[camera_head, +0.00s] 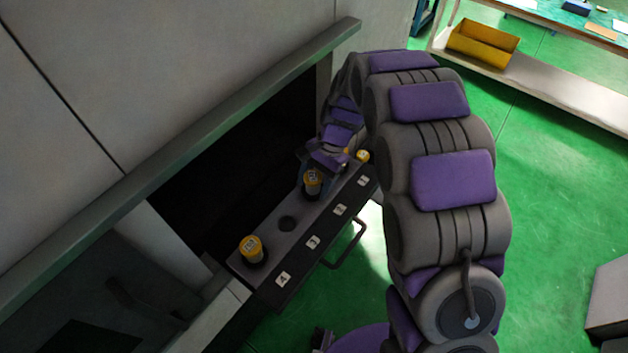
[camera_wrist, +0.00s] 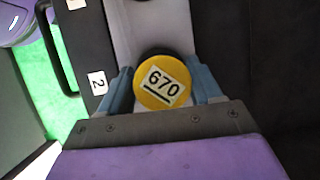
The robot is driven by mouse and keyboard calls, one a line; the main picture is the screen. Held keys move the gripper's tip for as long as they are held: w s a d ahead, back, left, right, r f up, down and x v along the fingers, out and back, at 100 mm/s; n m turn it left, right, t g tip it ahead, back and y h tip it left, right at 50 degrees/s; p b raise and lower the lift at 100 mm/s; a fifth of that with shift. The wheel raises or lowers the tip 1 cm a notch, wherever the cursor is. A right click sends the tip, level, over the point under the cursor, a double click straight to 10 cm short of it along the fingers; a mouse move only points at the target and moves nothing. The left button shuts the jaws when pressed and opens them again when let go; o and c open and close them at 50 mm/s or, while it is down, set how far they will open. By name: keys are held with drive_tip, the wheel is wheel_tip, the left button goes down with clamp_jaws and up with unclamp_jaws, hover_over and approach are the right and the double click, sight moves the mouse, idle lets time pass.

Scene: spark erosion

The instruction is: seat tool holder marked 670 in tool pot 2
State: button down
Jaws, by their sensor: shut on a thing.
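The tool holder marked 670 (camera_wrist: 163,83) has a yellow cap with a white label. My gripper (camera_wrist: 165,92) is shut on it, one blue-grey finger on each side. In the head view the holder (camera_head: 312,179) is upright at tool pot 2, in line with the white label 2 (camera_head: 340,210). That label also shows left of the holder in the wrist view (camera_wrist: 97,82). The pot's opening is mostly hidden under the holder, so I cannot tell how deep it sits.
The dark tool rack (camera_head: 268,222) juts from a machine opening. Pot 3 (camera_head: 287,223) is empty. Yellow-capped holders stand at pot 4 (camera_head: 251,248) and pot 1 (camera_head: 362,156). A handle (camera_head: 347,247) sticks out in front, and a grey rail (camera_head: 200,133) runs above the opening.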

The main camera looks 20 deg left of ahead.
drive_tip(key=shift+s+d+f, duration=0.1)
drive_tip(key=shift+s+f, duration=0.05)
drive_tip(key=shift+f, duration=0.6)
drive_tip(key=shift+c, duration=0.6)
unclamp_jaws()
drive_tip(key=shift+s+f, duration=0.1)
drive_tip(key=w+r, duration=0.2)
drive_tip(key=r, duration=0.1)
drive_tip(key=shift+w+r, duration=0.25)
drive_tip(key=shift+r, duration=0.05)
drive_tip(key=shift+s+v, duration=0.35)
drive_tip(key=shift+v, duration=6.7)
drive_tip(key=s+d+b, duration=0.2)
drive_tip(key=s+d, duration=0.4)
drive_tip(key=d, duration=0.1)
drive_tip(key=s+d+f+n+h+b, duration=0.1)
drive_tip(key=s+d+f+b, duration=0.1)
drive_tip(key=s+d, duration=0.3)
drive_tip(key=s+d+f+n+t+b, duration=0.1)
drive_tip(key=s+d+f, duration=0.3)
drive_tip(key=s, duration=0.9)
drive_tip(key=s+d+f+n+t+h+b, duration=0.1)
drive_tip(key=s+d+f+n+b, duration=0.1)
drive_tip(key=s+d, duration=0.4)
drive_tip(key=s+f+b, duration=0.1)
drive_tip(key=s+b, duration=0.1)
drive_tip(key=s, duration=0.1)
drive_tip(key=shift+d+f+h, duration=0.3)
drive_tip(key=shift+d, duration=0.05)
